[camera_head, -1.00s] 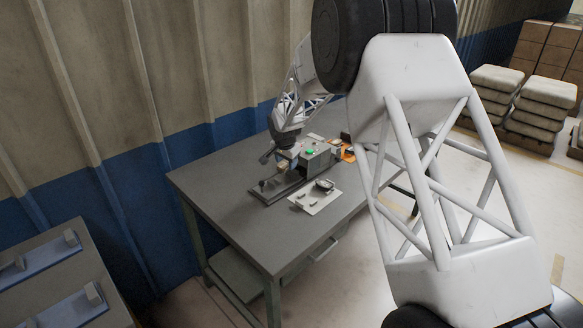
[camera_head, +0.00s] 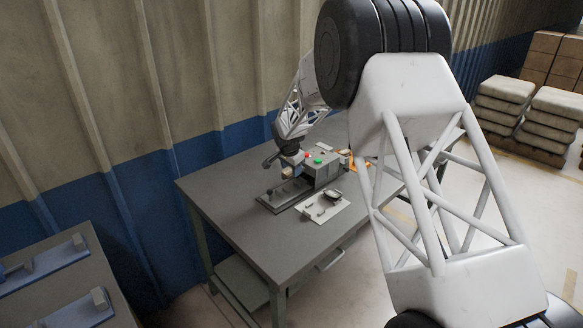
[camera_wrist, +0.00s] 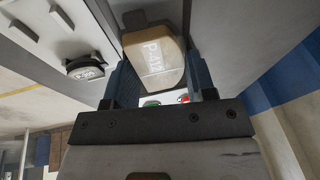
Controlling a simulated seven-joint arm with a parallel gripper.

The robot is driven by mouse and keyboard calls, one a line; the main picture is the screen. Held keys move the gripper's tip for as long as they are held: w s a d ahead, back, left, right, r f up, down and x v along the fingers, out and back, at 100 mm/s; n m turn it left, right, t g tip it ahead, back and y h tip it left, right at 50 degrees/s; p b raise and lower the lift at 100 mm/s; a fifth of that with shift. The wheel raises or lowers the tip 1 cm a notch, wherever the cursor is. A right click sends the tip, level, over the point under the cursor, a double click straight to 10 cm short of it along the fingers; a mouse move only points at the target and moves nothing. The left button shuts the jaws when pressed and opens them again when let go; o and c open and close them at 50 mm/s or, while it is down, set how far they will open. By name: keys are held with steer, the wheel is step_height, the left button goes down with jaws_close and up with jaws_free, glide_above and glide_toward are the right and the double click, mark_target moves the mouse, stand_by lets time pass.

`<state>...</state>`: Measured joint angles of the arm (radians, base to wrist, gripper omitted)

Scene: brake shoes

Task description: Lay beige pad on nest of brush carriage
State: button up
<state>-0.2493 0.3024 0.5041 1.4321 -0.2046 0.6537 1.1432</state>
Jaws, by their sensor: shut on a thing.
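The beige pad (camera_wrist: 155,62), marked with white lettering, sits between the two blue fingers of my gripper (camera_wrist: 158,68) in the wrist view. My gripper is shut on it. In the head view, my gripper (camera_head: 288,168) holds the small pad above a dark base plate (camera_head: 272,203) beside the grey box. This base seems to be the brush carriage. The pad looks clear of the base, but the gap is hard to judge. The nest is too small to make out clearly.
A grey box (camera_head: 323,166) with red and green buttons stands right behind the base. A pale plate (camera_head: 322,214) with a dark round part (camera_head: 333,196) and small pieces lies in front. An orange item (camera_head: 359,163) is farther right. The table's (camera_head: 235,215) front left is clear.

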steer(key=shift+f, duration=2.85)
steer(key=shift+f, duration=0.4)
steer(key=o, duration=1.2)
steer(key=shift+c, duration=0.2)
steer(key=shift+v, duration=3.9)
